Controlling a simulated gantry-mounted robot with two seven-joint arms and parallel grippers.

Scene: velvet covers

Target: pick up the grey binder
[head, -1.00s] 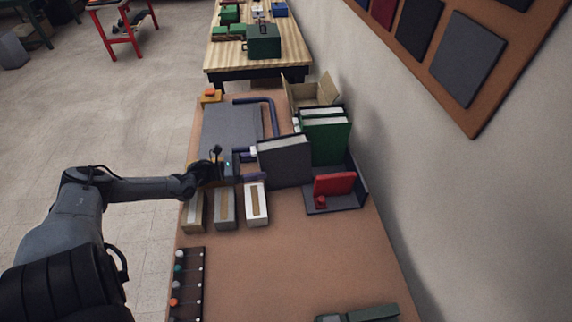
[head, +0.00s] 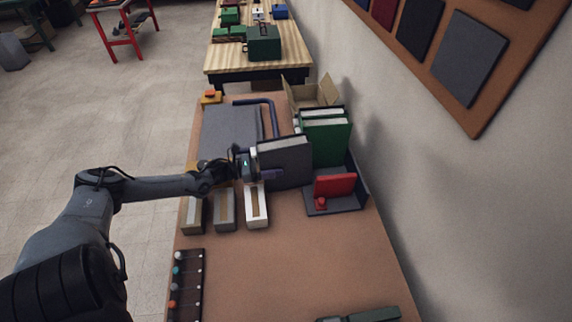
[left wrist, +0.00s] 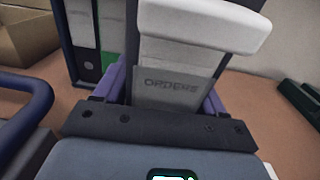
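The grey binder (head: 286,165) stands upright on the brown table, in front of the green binders. In the left wrist view its spine with a label reading "ORDERS" (left wrist: 172,86) faces my gripper. My left gripper (head: 262,165) is at the spine, with one purple finger along the near face and the other partly hidden behind the binder. In the left wrist view the fingers (left wrist: 163,92) lie on either side of the spine. They look open around it, with little clearance; firm contact is not visible. My right gripper is not in view.
Green binders (head: 326,142) stand close behind, beside an open cardboard box (head: 314,92). A red item (head: 334,184) sits in a dark holder to the right. Box-like holders, including a white one (head: 257,207), stand just in front. The table's near middle is clear.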

